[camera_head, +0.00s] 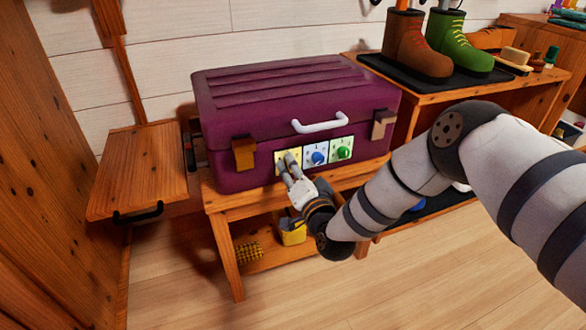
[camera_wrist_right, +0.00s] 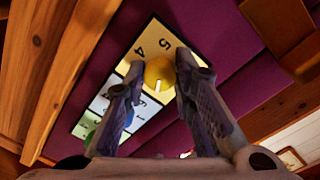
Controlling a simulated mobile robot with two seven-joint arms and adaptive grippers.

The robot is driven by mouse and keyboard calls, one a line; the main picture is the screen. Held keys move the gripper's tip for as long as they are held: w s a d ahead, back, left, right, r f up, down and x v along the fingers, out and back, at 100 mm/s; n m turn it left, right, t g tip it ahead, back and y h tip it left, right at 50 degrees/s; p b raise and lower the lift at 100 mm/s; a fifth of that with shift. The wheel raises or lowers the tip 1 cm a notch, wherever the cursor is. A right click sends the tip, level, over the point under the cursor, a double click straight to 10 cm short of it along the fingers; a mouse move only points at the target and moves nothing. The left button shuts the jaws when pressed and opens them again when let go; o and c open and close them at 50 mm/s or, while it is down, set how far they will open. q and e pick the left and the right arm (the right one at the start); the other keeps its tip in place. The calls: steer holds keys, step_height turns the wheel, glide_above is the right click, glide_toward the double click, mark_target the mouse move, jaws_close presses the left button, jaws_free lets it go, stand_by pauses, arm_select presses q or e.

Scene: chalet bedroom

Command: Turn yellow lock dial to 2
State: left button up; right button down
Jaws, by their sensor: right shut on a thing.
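The purple suitcase (camera_head: 245,110) lies on a wooden bench and has three lock dials on its front. The yellow dial (camera_wrist_right: 159,71) sits on a pale yellow plate (camera_wrist_right: 160,32) with printed digits, of which a 4 and a 5 are readable. A white mark shows on the dial. My right gripper (camera_head: 286,160) has its fingers on either side of the yellow dial and is shut on it; they also show in the wrist view (camera_wrist_right: 160,76). The head view mostly hides this dial behind the fingers. My left gripper is not in view.
The blue dial (camera_head: 318,158) and green dial (camera_head: 343,152) stand just right of the yellow one. A white handle (camera_head: 320,123) and two latches, left (camera_head: 244,154) and right (camera_head: 382,124), project from the suitcase. A yellow bin (camera_head: 293,235) stands under the bench (camera_head: 222,203).

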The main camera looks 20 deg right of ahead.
steer(key=shift+a, duration=0.1)
stand_by(0.3)
steer(key=c, duration=1.3)
jaws_free()
steer(key=s, duration=1.2)
steer(key=shift+r, duration=0.25)
